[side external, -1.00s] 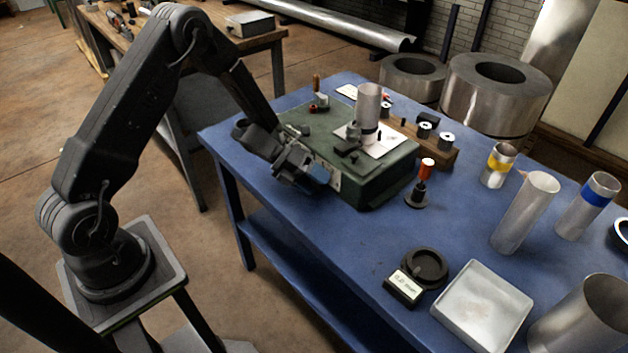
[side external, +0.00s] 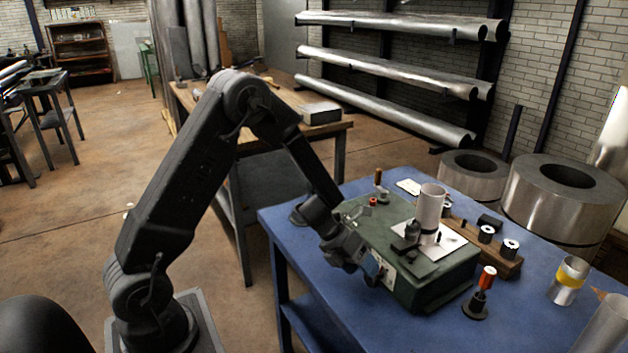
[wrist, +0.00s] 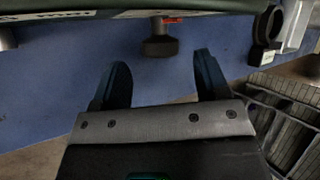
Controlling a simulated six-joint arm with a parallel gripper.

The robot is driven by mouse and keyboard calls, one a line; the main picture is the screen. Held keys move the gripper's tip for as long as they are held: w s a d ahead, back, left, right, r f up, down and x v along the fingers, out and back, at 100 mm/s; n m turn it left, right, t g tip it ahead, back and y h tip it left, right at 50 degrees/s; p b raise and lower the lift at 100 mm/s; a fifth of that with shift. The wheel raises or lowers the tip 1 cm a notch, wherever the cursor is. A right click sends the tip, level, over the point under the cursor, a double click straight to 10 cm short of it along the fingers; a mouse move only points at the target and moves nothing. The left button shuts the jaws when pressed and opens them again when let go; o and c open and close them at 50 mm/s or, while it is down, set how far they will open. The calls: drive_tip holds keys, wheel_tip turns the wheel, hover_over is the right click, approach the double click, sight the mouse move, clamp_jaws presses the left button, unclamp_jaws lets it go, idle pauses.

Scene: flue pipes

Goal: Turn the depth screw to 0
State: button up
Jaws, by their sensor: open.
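The green machine (side external: 440,291) stands on the blue table, with a white plate and an upright metal pipe (side external: 430,205) on top. In the wrist view, a dark round knob (wrist: 159,46), likely the depth screw, sticks out from the machine's edge, with a small red mark beside it. No readable scale value shows. My gripper (wrist: 162,82) is open and empty. Its two fingers point toward the knob, which lies beyond the fingertips and roughly centred between them. In the side view my gripper (side external: 376,268) is at the machine's near left face and hides the knob there.
A yellow-banded pipe (side external: 568,282) is farther right. In the wrist view, a dark ring-shaped object (wrist: 266,35) is at upper right.

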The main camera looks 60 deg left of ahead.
drive_tip(key=v, duration=1)
wheel_tip(320, 180, up, 10)
drive_tip(key=w+n+t+y, duration=0.2)
drive_tip(key=n+t+y, duration=0.3)
drive_tip(key=n, duration=0.5)
drive_tip(key=s+r+n+g+y, duration=0.1)
drive_tip(key=s+r+n+y, duration=0.3)
drive_tip(key=n, duration=0.9)
drive_tip(key=s+r, duration=0.2)
drive_tip(key=s, duration=0.1)
drive_tip(key=shift+s+d+r+n, duration=0.15)
drive_tip(key=shift+s+d+n, duration=0.2)
drive_tip(key=shift+s+n, duration=0.05)
